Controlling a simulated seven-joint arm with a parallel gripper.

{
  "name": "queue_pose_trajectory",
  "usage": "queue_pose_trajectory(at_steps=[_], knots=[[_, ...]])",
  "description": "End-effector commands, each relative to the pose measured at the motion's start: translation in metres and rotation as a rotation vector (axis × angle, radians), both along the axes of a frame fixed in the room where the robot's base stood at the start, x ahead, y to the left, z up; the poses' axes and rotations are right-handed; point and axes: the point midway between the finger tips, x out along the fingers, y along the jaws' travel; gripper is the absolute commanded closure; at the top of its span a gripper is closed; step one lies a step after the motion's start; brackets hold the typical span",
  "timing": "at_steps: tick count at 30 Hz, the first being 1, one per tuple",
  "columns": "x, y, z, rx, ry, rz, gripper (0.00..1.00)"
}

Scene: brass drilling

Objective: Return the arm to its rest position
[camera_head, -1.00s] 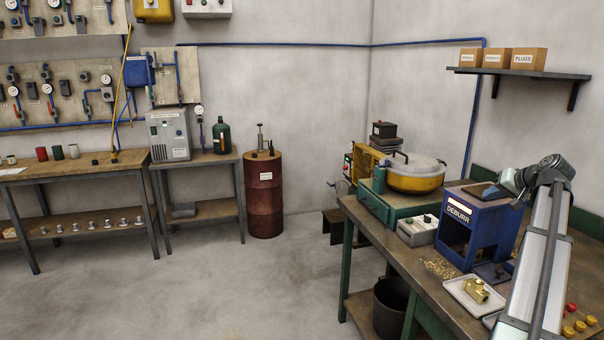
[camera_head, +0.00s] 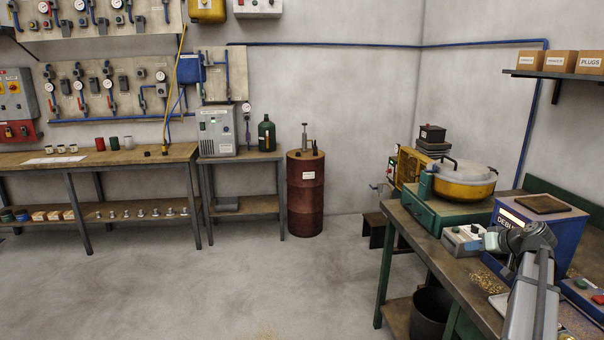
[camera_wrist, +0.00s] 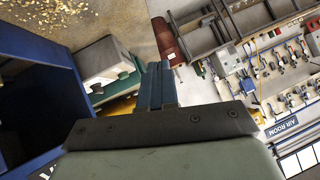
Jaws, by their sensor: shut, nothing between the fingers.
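My gripper (camera_wrist: 157,85) is shut, its two dark fingers together with nothing between them. In the head view my arm reaches in from the lower right, and the wrist end hangs above the green bench (camera_head: 395,212) in front of the blue DEBURR box (camera_head: 565,232). The fingers themselves are hard to make out in the head view.
A yellow-sided lidded bowl machine (camera_head: 465,188) stands on the bench left of the blue box. Brass chips (camera_wrist: 85,30) lie on the bench. A red drum (camera_head: 306,200) and a workbench (camera_head: 130,158) stand along the back wall. The floor (camera_head: 200,290) between is clear.

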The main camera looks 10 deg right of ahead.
Motion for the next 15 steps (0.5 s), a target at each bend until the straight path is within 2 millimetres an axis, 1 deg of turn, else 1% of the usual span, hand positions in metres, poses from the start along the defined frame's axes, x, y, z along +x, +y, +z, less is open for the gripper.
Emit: queue_pose_trajectory(at_steps=[1,2,3,5,6,8,9,14,15], knots=[[0.003,0.018,-0.027,0.020,0.036,0.008,1.00],[0.005,0.026,-0.040,0.030,0.057,0.011,1.00],[0.007,0.037,-0.059,0.043,0.086,0.014,1.00],[0.008,0.054,-0.085,0.060,0.127,0.019,1.00],[0.009,0.064,-0.101,0.072,0.155,0.021,1.00],[0.009,0.080,-0.125,0.085,0.194,0.025,1.00],[0.009,0.090,-0.140,0.095,0.219,0.027,1.00],[0.003,0.134,-0.199,0.122,0.324,0.040,1.00],[0.000,0.145,-0.214,0.130,0.351,0.041,1.00]])
